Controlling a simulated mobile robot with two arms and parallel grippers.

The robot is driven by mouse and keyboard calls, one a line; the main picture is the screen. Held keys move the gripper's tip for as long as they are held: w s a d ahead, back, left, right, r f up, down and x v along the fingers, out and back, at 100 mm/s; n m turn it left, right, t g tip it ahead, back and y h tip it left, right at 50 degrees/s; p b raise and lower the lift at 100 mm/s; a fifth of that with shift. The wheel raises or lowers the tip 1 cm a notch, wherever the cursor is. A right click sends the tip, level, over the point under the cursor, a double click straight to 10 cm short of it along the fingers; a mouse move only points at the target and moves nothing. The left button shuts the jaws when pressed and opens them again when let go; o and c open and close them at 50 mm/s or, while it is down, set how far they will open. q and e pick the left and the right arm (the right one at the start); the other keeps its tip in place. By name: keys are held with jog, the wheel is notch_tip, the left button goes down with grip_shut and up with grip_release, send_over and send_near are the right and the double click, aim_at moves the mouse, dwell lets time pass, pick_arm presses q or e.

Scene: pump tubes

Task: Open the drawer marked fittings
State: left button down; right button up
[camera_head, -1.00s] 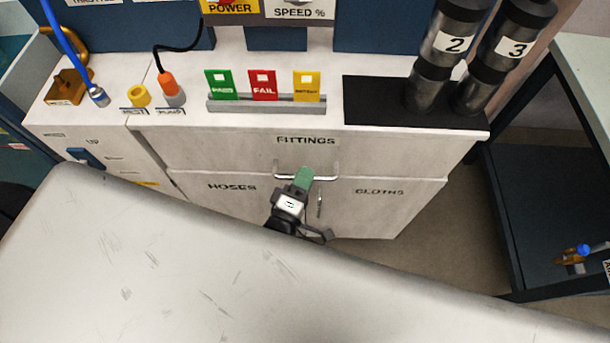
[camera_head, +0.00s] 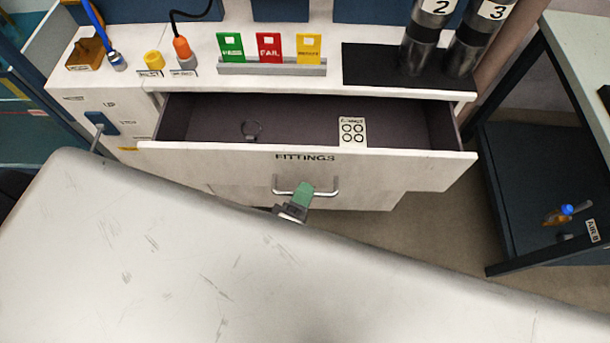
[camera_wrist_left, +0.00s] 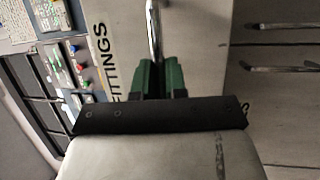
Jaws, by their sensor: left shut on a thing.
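The drawer marked FITTINGS (camera_head: 400,164) stands pulled out from the white cabinet, with its dark inside showing. In the left wrist view, the green fingers (camera_wrist_left: 160,76) close around the handle bar (camera_wrist_left: 154,35), beside the FITTINGS label. My right gripper is not in view.
A large pale surface (camera_head: 200,250) fills the foreground. Green, red and yellow cards (camera_head: 268,47) stand on the cabinet top, beside dark cylinders marked 2 and 3 (camera_head: 465,50). A dark-framed table (camera_head: 540,150) stands at the right, with floor between.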

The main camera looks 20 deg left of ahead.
pick_arm(q)
jog(key=s+d, duration=0.4)
jog(key=s, duration=1)
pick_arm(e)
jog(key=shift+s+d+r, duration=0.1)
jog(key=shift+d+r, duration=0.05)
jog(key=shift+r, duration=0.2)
pick_arm(q)
jog(key=c, duration=1.2)
grip_release()
jog(key=shift+w, duration=0.1)
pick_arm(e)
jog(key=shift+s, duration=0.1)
